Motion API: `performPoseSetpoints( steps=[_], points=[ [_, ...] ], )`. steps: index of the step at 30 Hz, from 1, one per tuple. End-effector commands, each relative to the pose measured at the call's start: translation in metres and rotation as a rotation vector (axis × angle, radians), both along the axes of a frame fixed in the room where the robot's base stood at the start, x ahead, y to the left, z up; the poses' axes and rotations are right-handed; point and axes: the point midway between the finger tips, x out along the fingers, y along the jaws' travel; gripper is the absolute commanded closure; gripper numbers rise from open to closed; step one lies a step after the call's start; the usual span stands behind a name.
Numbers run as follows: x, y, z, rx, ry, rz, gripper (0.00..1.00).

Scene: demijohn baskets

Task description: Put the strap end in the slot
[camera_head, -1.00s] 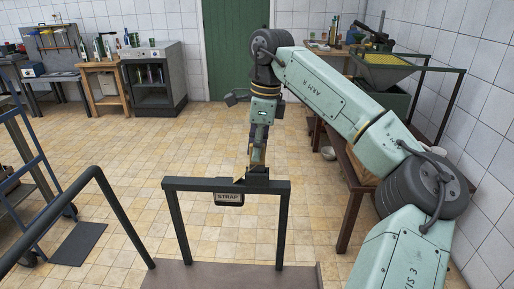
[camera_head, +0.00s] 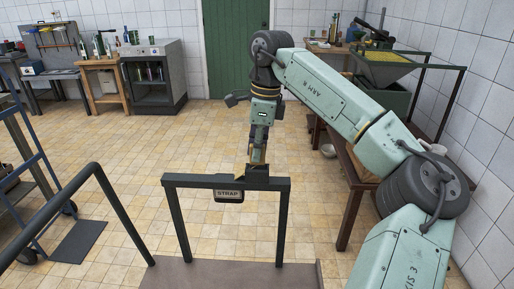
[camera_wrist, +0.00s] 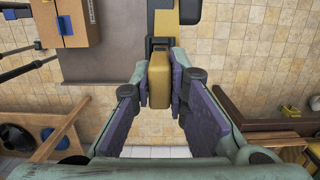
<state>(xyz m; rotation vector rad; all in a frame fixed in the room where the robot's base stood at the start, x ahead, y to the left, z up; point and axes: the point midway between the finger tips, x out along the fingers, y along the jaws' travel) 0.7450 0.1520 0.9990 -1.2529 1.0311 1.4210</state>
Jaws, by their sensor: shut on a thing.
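The yellow strap end (camera_wrist: 159,82) is between the purple pads of my gripper (camera_wrist: 160,98) in the wrist view. My gripper is shut on it. A dark piece (camera_wrist: 160,44) lies just beyond the strap end, with more yellow above it; I cannot make out the slot opening. In the head view my gripper (camera_head: 257,164) points down at the top bar of a dark frame (camera_head: 188,181). A small dark plate marked STRAP (camera_head: 228,195) hangs under that bar, left of my gripper. The fingertips and strap end are partly hidden there.
A dark handrail (camera_head: 122,210) stands at the left and a grey-brown platform (camera_head: 225,277) lies at the foot of the frame. A brown table (camera_head: 345,205) is close on the right. Tiled floor (camera_head: 200,135) behind the frame is clear.

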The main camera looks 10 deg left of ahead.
Motion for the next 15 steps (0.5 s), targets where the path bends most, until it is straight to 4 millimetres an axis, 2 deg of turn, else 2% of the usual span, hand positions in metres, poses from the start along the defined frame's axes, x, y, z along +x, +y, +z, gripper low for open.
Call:
performPoseSetpoints(
  steps=[2,3,12,15],
  points=[
    [0.0,0.0,0.0001,0.0,0.0,0.0,1.0],
    [0.0,0.0,0.0001,0.0,0.0,0.0,0.83],
    [0.0,0.0001,0.0002,0.0,0.0,0.0,0.63],
    [-0.0001,0.0002,0.0002,0.0,0.0,0.0,0.62]
  ],
)
